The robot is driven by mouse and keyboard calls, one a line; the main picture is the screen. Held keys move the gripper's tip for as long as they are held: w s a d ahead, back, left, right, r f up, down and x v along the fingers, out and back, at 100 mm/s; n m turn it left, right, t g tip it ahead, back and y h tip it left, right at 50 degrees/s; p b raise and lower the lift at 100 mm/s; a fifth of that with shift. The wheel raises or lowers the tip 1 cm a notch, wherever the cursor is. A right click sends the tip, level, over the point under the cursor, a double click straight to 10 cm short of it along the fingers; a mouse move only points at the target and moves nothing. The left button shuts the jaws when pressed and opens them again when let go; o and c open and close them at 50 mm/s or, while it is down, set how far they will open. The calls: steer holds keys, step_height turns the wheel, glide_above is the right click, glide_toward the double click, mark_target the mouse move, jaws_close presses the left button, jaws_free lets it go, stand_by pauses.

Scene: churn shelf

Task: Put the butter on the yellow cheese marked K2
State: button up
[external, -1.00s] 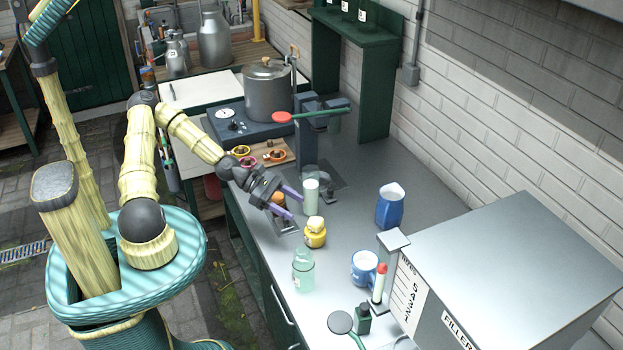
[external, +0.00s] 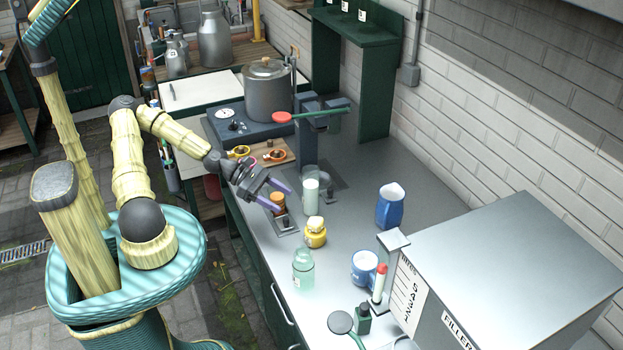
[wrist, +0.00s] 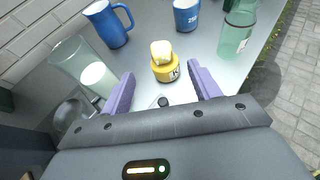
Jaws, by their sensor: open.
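The yellow cheese (external: 315,241) stands upright on the metal counter. In the wrist view the cheese (wrist: 166,74) is ahead of my fingers, with a dark label on its front, of which only part can be read. The butter (wrist: 160,50), a pale yellow block, sits on top of the cheese; it also shows in the external view (external: 315,223). My gripper (external: 285,200) is open and empty, behind and to the upper left of the cheese, apart from it. In the wrist view the purple fingers of my gripper (wrist: 160,88) are spread wide.
A glass with white contents (external: 311,193) stands close beside my fingers. An orange-topped piece (external: 277,200) is just under them.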

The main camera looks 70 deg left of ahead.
steer(key=s+d+f+m+g, duration=0.1)
steer(key=f+m, duration=0.1)
steer(key=s+d+f+m+g, duration=0.1)
steer(key=d+f+m+g, duration=0.1)
steer(key=s+d+f+m+g+y, duration=0.1)
steer(key=d+f, duration=0.1)
steer(key=shift+s+f+m+g, duration=0.2)
steer(key=shift+m+g, duration=0.2)
steer(key=s+f+m+g+y, duration=0.1)
steer(key=m, duration=0.1)
steer(key=s+f+m+g+y, duration=0.1)
steer(key=m, duration=0.1)
steer(key=s+f+m+g+y, duration=0.1)
steer(key=s+m, duration=0.1)
steer(key=m, duration=0.1)
steer(key=shift+g, duration=0.4)
step_height(320, 180, up, 14)
steer(key=m+t+y, duration=0.1)
steer(key=m+y, duration=0.4)
steer(key=m, duration=0.9)
steer(key=shift+s+d+t, duration=0.35)
steer(key=shift+d+t, duration=0.05)
